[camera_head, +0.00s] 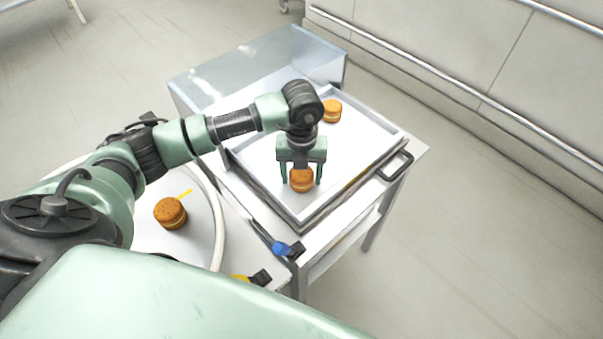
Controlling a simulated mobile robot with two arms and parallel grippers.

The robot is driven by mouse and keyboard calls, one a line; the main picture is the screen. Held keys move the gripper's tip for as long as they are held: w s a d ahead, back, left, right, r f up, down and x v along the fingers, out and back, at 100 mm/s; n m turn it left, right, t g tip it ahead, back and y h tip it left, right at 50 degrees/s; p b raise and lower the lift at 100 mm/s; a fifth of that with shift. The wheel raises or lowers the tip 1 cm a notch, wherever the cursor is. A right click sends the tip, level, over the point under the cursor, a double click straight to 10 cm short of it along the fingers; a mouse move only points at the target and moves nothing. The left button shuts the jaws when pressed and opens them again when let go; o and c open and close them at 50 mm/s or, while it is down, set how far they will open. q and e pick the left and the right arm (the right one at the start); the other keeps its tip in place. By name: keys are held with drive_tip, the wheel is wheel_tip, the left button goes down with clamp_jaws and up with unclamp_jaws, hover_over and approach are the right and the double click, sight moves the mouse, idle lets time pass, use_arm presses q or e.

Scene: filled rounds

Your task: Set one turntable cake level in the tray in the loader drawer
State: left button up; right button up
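My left gripper (301,178) points down over the near part of the tray (262,172) in the loader drawer. Its two fingers stand on either side of a round orange-brown cake (301,181), with a narrow gap seeming to show beside it. This cake looks level and appears to rest on the tray floor; its underside contact is hard to see. A second cake (331,111) sits in the tray's far corner. A third cake (170,213) lies on the white round turntable (203,243) at left, beside a yellow mark. My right gripper is not in view.
A clear box-like cover (255,72) stands behind the tray. The drawer has a dark handle (395,166) on its right side. A blue-and-black fitting (288,249) sits at the near edge. The tray's middle and right are free. Open floor lies to the right.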

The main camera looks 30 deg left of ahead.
sight(302, 172)
use_arm(q)
drive_tip(key=shift+o, duration=0.6)
drive_tip(key=shift+r, duration=0.65)
wheel_tip(302, 172, up, 11)
drive_tip(key=b, duration=0.2)
